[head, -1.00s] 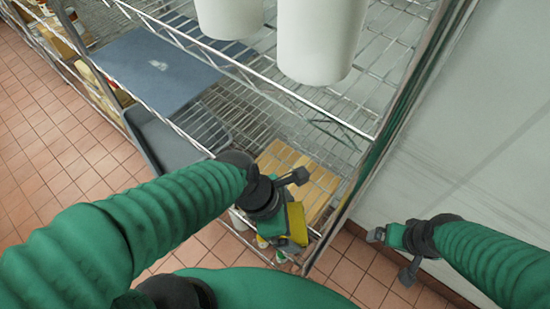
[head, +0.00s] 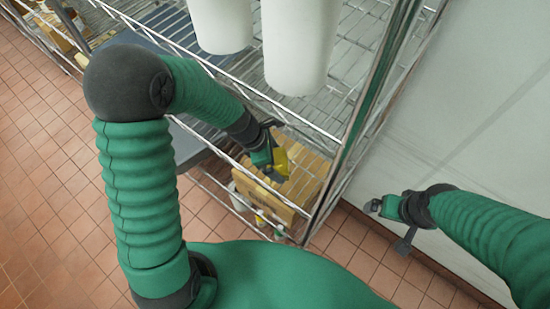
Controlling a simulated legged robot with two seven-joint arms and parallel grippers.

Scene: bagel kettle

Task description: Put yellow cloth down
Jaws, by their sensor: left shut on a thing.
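The yellow cloth (head: 281,161) shows as a small yellow patch at the tip of my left gripper (head: 274,170). My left gripper is shut on it, over the wooden-coloured box or board (head: 292,190) on the lower wire shelf. Whether the cloth touches that surface I cannot tell. My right gripper (head: 377,206) is in front of the pale wall at the right, away from the cloth; its fingers are too small to read.
The wire rack (head: 325,140) has a front post and shelf edges close to my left arm. White cylindrical containers (head: 300,45) stand on the upper shelf. A grey tray (head: 195,145) lies to the left. Tiled floor (head: 50,180) is clear at the left.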

